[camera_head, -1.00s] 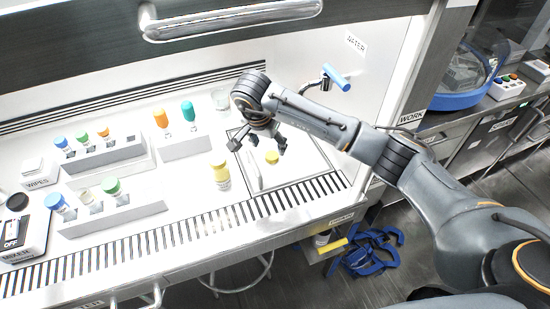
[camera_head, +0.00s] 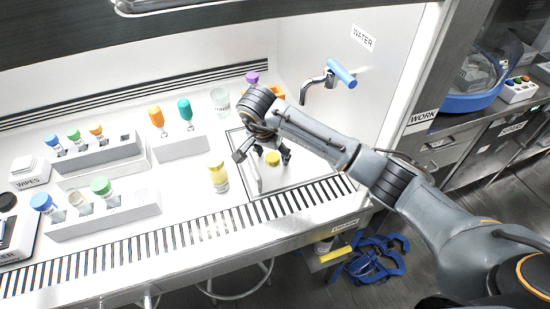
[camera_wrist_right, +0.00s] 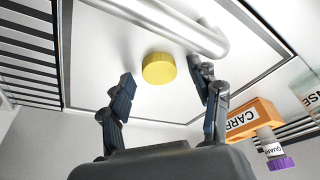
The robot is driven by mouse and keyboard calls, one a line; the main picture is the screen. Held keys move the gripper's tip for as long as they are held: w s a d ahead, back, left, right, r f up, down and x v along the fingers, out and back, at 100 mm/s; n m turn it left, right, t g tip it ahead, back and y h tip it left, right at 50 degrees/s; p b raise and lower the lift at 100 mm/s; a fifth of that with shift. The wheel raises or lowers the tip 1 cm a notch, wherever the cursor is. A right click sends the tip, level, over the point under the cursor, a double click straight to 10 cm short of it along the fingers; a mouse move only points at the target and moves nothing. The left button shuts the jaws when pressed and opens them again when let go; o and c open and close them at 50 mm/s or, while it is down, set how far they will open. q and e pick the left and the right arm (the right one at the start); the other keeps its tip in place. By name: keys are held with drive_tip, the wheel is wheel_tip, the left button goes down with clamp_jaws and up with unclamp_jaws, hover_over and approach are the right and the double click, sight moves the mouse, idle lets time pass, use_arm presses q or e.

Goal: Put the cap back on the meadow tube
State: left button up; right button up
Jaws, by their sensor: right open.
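A yellow cap (camera_head: 272,158) lies on the framed pale panel at the right of the bench. In the right wrist view the cap (camera_wrist_right: 159,68) sits between and slightly beyond the fingertips, with no clear contact. My right gripper (camera_head: 263,157) is open and empty above the cap; its two spread fingers also show in the right wrist view (camera_wrist_right: 163,85). A tube without a coloured cap (camera_head: 80,205) stands in the front rack (camera_head: 105,217) between a blue-capped and a green-capped tube; its label is too small to read. My left gripper is not in view.
A yellow-capped bottle (camera_head: 218,178) stands just left of the panel. A rear rack (camera_head: 100,155) holds several capped tubes. Orange (camera_head: 156,116) and teal (camera_head: 185,109) capped tubes stand farther back. An orange box (camera_wrist_right: 252,117) and a purple-capped vial (camera_wrist_right: 274,152) are behind the gripper.

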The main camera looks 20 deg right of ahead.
sight(274, 154)
drive_tip(key=shift+s+a+r, duration=0.1)
drive_tip(key=shift+s+r, duration=0.05)
drive_tip(key=shift+c, duration=1)
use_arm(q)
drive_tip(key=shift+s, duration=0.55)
use_arm(e)
drive_tip(key=c, duration=0.6)
drive_tip(key=shift+r+p, duration=0.3)
drive_tip(key=shift+r, duration=0.15)
wheel_tip(274, 154, up, 2)
drive_tip(key=shift+r+p, duration=0.25)
drive_tip(key=shift+p, duration=0.55)
use_arm(q)
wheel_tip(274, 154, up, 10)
drive_tip(key=p, duration=0.7)
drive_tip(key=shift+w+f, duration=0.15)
use_arm(e)
drive_tip(key=shift+s+a+r, duration=1.5)
drive_tip(key=shift+s+r, duration=0.1)
drive_tip(key=shift+s, duration=0.15)
drive_tip(key=shift+s+a+r, duration=1.55)
drive_tip(key=shift+s, duration=0.2)
drive_tip(key=shift+s+a+r, duration=1.5)
drive_tip(key=shift+s+r, duration=0.1)
drive_tip(key=shift+s, duration=0.15)
